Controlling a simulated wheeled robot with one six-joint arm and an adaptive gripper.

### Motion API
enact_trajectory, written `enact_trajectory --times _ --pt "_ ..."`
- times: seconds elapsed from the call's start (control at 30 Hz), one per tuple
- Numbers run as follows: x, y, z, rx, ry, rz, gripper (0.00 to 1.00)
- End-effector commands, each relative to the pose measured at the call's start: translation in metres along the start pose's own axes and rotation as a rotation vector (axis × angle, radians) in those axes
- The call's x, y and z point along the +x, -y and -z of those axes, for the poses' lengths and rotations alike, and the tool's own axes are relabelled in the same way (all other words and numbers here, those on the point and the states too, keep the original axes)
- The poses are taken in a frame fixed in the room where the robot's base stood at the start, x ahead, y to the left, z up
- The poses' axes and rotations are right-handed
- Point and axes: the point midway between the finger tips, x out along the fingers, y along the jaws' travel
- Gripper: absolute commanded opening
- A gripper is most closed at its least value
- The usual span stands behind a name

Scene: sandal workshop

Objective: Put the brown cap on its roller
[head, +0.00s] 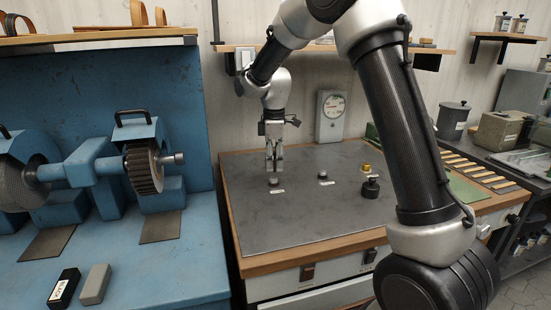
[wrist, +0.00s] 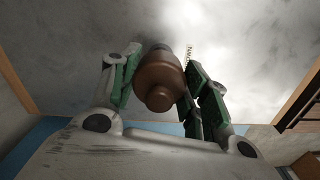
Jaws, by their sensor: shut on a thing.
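In the wrist view the brown cap (wrist: 158,82), round with a smaller knob, sits between the green-padded fingers of my gripper (wrist: 163,65), which is shut on it. In the head view my gripper (head: 274,163) points down over the left part of the dark mat. A small grey roller (head: 274,181) with a white label stands right below the fingertips. The cap cannot be made out in the head view. Whether it touches the roller is not clear.
On the dark mat (head: 290,218) stand another small roller (head: 322,175), a brass piece (head: 366,167) and a black knobbed piece (head: 371,188) at right. A dial gauge (head: 331,115) stands behind. A blue grinding machine (head: 110,165) is at left. The mat's front is clear.

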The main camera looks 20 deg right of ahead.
Motion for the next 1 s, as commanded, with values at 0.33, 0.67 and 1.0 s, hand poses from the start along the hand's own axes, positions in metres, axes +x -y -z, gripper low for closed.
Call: enact_trajectory --times 0.33,0.67,1.0 --pt "0.038 0.001 0.000 0.000 0.002 0.003 0.28" --pt "0.054 0.001 0.000 0.000 0.000 0.001 0.27" --pt "0.054 0.001 0.000 0.000 0.000 0.000 0.55"
